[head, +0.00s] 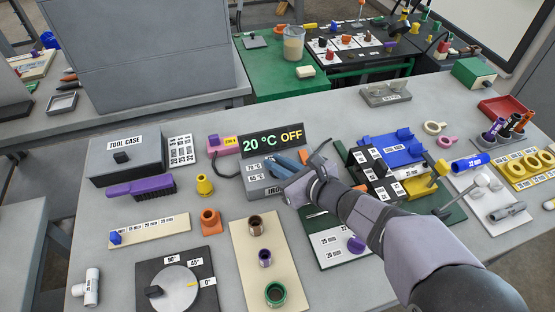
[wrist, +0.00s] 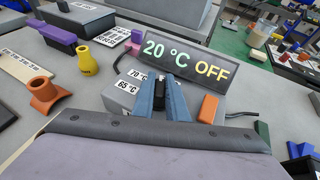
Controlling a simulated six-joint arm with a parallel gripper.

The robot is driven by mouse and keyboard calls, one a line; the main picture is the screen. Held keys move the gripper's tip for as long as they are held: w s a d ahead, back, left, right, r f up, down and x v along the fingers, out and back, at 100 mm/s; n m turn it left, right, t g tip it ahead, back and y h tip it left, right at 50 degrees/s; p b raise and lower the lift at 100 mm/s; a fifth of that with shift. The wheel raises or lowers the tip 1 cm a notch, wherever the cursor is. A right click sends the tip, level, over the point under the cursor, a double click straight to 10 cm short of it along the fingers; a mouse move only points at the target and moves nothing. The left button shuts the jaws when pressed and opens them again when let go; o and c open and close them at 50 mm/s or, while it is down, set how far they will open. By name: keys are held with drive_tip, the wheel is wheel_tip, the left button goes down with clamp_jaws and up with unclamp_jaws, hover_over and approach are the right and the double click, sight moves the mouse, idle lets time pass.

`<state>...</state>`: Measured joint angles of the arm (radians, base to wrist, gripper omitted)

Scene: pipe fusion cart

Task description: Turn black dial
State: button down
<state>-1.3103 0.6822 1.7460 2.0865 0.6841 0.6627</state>
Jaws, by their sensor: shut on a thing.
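The grey heater station (head: 258,185) stands mid-table, and its display (head: 272,143) reads "20 °C OFF". It also shows in the wrist view (wrist: 118,101), with labels "70 °C" and "65 °C" left of my fingers. My gripper (wrist: 160,95) has two blue fingers shut on a black dial (wrist: 158,104) on the station's face. Only a narrow part of the dial shows between the fingers, and its pointing angle cannot be told. In the head view my gripper (head: 291,163) reaches from the right and hides the dial.
An orange block (wrist: 208,109) sits just right of my fingers. A yellow funnel-like piece (head: 204,185) and an orange fitting (head: 210,221) stand to the left. The grey tool case (head: 135,165) and a purple brush (head: 139,188) are farther left. A green board (head: 338,256) lies under my arm.

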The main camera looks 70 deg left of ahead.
idle(0.3)
drive_tip(key=c, duration=1.8)
unclamp_jaws()
drive_tip(key=shift+o, duration=0.2)
drive_tip(key=shift+r, duration=5.05)
